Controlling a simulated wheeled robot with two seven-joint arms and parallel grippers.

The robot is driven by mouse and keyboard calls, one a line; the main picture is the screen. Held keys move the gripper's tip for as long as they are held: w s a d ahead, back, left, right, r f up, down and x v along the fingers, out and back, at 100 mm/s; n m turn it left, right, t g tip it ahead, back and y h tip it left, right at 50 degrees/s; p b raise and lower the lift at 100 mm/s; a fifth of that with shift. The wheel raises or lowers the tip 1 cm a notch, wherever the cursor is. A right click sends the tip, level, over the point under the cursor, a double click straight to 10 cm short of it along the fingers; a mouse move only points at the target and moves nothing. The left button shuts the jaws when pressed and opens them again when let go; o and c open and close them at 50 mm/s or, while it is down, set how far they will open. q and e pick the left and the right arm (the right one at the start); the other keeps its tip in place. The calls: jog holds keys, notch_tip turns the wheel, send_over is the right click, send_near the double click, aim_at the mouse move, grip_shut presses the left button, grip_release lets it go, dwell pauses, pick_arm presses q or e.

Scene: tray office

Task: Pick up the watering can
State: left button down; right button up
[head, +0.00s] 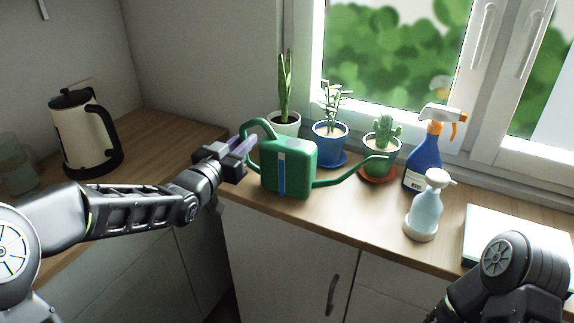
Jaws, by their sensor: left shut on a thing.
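The green watering can (296,168) has a blue stripe on its side and is upright at the counter's front edge. Its curved handle (262,125) is on the left and its long spout (345,175) points right. My left gripper (246,147) is at the handle side of the can, shut on the handle. The fingertips are partly hidden against the handle. I cannot tell whether the can's base touches the counter. Only part of my right arm shows at the lower right; its gripper is not in view.
Potted plants (331,143) stand behind the can by the window. A blue spray bottle (424,160), a soap dispenser (425,208) and a white box-like item (515,236) are to the right. A kettle (84,137) and a glass (17,165) stand on the left counter.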

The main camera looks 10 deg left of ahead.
dwell(0.6)
pick_arm(q)
jog(key=shift+r, duration=0.2)
notch_tip(320, 180, up, 10)
jog(key=shift+r+p, duration=0.1)
jog(key=shift+p, duration=0.25)
dwell(0.8)
